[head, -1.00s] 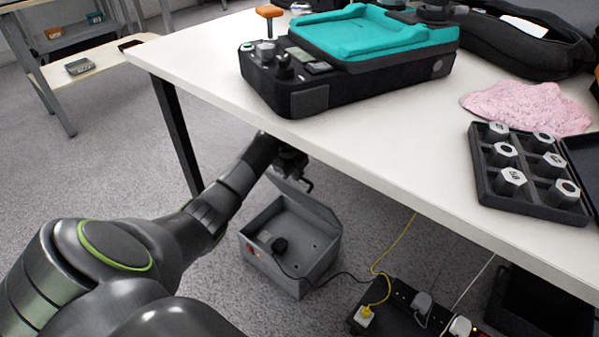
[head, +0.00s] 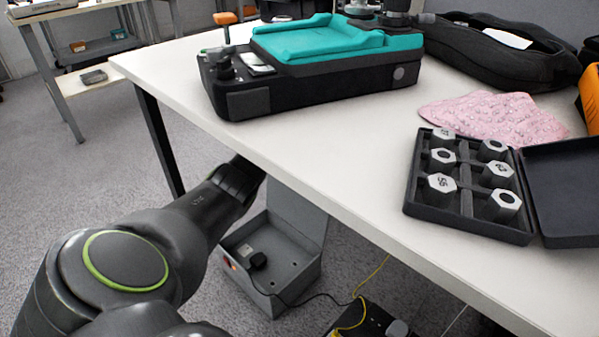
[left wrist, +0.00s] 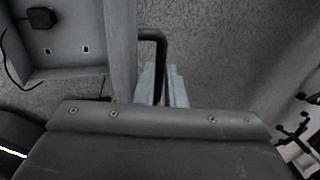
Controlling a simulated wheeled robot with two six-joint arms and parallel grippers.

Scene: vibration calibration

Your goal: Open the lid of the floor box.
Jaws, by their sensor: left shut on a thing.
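The grey floor box (head: 268,301) stands on the carpet under the table with its inside visible. Its lid (head: 297,212) is raised, standing roughly upright at the back of the box, with its top partly behind the table edge. In the left wrist view the lid (left wrist: 121,45) shows nearly edge-on beside the open box (left wrist: 70,71). My left gripper (left wrist: 163,88) is shut on the dark lid handle (left wrist: 157,36). In the head view my left arm reaches under the table and the gripper is hidden. My right gripper is not in view.
The white table (head: 330,170) overhangs the box and my arm. On it are a black device (head: 245,103) with a teal tray and a case of hex weights (head: 465,222). A black plug (head: 258,259) lies inside the box, its cable running toward a power strip (head: 370,318).

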